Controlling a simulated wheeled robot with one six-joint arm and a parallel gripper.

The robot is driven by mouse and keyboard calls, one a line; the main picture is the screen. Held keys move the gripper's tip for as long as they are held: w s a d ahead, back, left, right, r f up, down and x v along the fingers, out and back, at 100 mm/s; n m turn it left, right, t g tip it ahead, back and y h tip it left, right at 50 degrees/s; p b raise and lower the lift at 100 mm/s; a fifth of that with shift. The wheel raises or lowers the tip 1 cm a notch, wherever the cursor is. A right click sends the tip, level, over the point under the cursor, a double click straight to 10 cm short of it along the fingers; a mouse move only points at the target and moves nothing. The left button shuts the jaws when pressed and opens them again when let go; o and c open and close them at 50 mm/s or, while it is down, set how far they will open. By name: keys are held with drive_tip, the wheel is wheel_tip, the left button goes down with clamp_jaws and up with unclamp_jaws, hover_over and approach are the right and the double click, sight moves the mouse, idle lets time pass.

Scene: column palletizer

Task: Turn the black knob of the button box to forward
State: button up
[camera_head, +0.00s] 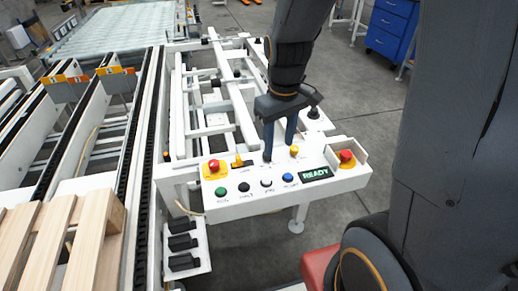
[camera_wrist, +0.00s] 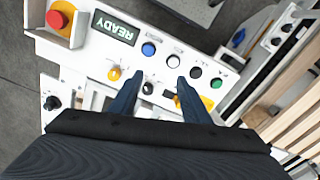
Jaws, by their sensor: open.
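The white button box (camera_head: 225,205) stands in front of me, with a lit READY display (camera_head: 315,174). Its black knob (camera_wrist: 148,88) sits in the upper row between two yellow knobs, between my fingers in the wrist view. In the head view the black knob (camera_head: 267,157) is partly hidden by a finger. My gripper (camera_head: 279,149) points down over the box, open, with a finger on either side of the knob. It also shows in the wrist view (camera_wrist: 158,79). I cannot tell whether the fingers touch the knob, and its pointer direction is too small to read.
A front row holds a green (camera_head: 221,191), a blue (camera_head: 288,177) and other buttons. Conveyor rails and wooden pallets (camera_head: 75,250) lie left. A blue cabinet (camera_head: 391,27) stands behind, right.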

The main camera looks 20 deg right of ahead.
drive_tip(key=w+f+n, duration=0.1)
drive_tip(key=w, duration=0.2)
drive_tip(key=w+f+n, duration=0.1)
drive_tip(key=w, duration=0.1)
drive_tip(key=w+f+n, duration=0.1)
drive_tip(key=w+n, duration=0.1)
drive_tip(key=w, duration=0.1)
drive_tip(key=shift+w+a+f+b, duration=0.2)
drive_tip(key=shift+w+f+b, duration=0.05)
drive_tip(key=shift+w+b, duration=0.1)
drive_tip(key=shift+f, duration=0.25)
wheel_tip(320, 180, down, 7)
drive_tip(key=shift+f+p, duration=0.15)
drive_tip(key=shift+p, duration=0.4)
drive_tip(key=c, duration=1)
